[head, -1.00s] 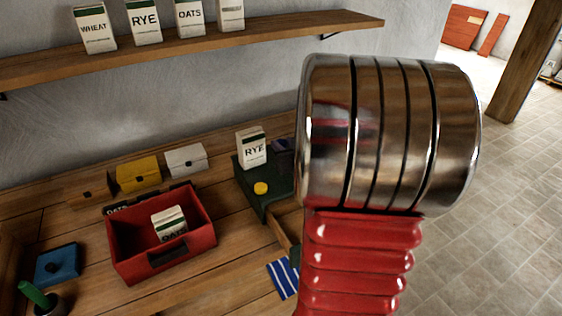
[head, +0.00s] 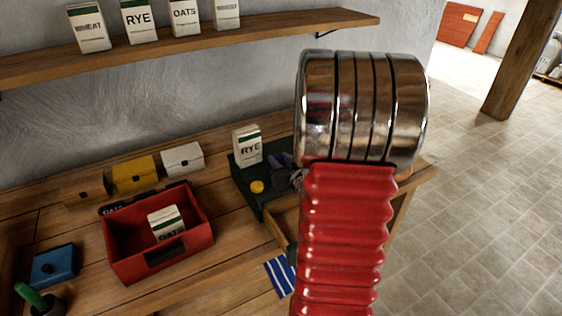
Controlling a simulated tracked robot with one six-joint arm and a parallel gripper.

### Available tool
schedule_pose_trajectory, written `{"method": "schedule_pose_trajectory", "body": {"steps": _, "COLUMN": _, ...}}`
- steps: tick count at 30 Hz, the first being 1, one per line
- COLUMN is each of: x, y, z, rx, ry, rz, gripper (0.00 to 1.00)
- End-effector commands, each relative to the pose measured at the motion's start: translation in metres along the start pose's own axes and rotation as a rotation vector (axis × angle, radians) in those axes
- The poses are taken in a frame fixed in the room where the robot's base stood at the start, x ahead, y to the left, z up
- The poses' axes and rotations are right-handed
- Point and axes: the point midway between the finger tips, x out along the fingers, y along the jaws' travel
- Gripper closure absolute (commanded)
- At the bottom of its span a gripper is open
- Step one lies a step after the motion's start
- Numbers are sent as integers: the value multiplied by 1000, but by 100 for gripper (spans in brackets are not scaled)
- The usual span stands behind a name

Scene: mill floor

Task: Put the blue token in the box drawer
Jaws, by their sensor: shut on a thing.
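A dark green box (head: 243,180) stands on the bench left of my arm. A wooden drawer (head: 279,234) is pulled out at its front, partly hidden by my arm. A yellow token (head: 257,187) lies on the box top. My gripper (head: 285,177) shows only as dark and grey parts over the right of the box, beside my red arm sleeve. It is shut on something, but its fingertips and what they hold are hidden. No loose blue token shows on the bench.
A RYE packet (head: 247,148) stands on the box's back. A red bin (head: 190,240) holding an OATS packet (head: 166,222) is to the left. Yellow (head: 134,176), white (head: 182,161) and blue (head: 54,265) boxes and a striped blue cloth (head: 279,276) lie around.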

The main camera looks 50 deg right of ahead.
Motion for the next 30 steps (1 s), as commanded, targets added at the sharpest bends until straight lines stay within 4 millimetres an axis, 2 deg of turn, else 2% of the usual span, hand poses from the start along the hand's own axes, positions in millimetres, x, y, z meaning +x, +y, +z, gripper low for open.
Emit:
{"method": "schedule_pose_trajectory", "body": {"steps": 13, "x": 2, "y": 0, "z": 7, "rx": 0, "ry": 0, "rz": 1, "gripper": 93}}
{"method": "schedule_pose_trajectory", "body": {"steps": 14, "x": 2, "y": 0, "z": 7, "rx": 0, "ry": 0, "rz": 1, "gripper": 72}}
{"method": "schedule_pose_trajectory", "body": {"steps": 21, "x": 2, "y": 0, "z": 7, "rx": 0, "ry": 0, "rz": 1, "gripper": 55}}
{"method": "schedule_pose_trajectory", "body": {"steps": 30, "x": 2, "y": 0, "z": 6, "rx": 0, "ry": 0, "rz": 1, "gripper": 54}}
